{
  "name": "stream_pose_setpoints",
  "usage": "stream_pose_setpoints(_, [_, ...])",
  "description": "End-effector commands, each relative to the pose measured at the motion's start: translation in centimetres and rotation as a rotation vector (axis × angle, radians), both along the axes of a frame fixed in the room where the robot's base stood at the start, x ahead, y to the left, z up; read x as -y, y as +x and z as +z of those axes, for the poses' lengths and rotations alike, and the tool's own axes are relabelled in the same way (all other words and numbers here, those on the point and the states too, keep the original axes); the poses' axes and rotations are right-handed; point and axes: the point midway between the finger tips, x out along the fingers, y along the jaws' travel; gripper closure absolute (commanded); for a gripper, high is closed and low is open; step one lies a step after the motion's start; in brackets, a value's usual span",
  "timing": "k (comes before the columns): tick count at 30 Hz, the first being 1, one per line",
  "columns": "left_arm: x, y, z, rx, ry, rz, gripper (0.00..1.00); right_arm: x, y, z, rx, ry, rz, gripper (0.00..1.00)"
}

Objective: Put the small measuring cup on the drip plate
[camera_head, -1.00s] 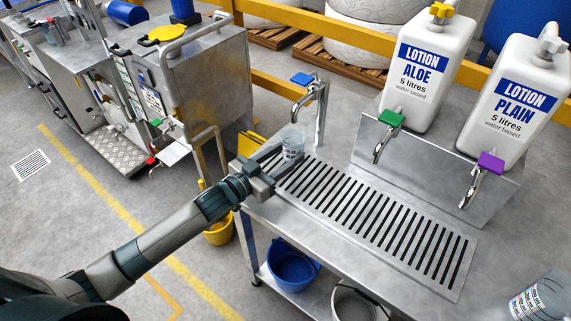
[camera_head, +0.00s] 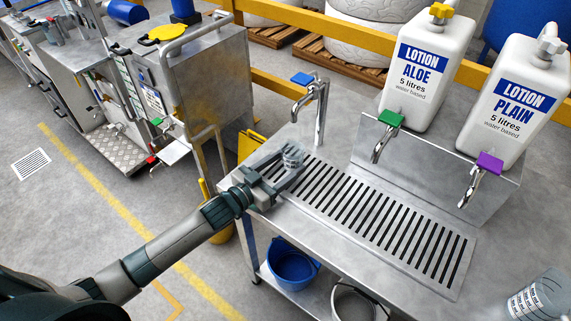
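The small measuring cup (camera_head: 292,158) is clear with dark print. It is between the fingers of my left gripper (camera_head: 282,168), at the far left end of the slotted drip plate (camera_head: 357,207), just in front of the tap. My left gripper appears shut on the cup, with the fingers partly hiding its sides. I cannot tell whether the cup's base touches the plate. The rest of the drip plate is bare. My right gripper is not in view.
A tap (camera_head: 319,110) stands behind the cup. Lotion bottles (camera_head: 424,75) (camera_head: 512,105) with green and purple spouts stand behind the plate. A larger clear measuring cup (camera_head: 540,298) is at the lower right. A blue bucket (camera_head: 292,266) sits on the shelf below.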

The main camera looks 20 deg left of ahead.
Motion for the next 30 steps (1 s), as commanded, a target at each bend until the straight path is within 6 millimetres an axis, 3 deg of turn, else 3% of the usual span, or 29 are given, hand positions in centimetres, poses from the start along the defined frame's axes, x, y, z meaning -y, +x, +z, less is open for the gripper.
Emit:
stream_pose_setpoints(14, [0.0, 0.0, 0.4, 0.001, 0.0, 0.0, 0.36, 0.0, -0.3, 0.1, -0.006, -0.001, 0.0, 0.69])
stream_pose_setpoints(20, [-0.9, -1.8, 0.2, -0.001, 0.0, 0.0, 0.36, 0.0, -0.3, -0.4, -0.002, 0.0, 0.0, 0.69])
stream_pose_setpoints(30, [-3.4, -6.7, 0.4, -0.001, 0.0, 0.0, 0.36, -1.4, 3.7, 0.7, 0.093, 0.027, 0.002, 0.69])
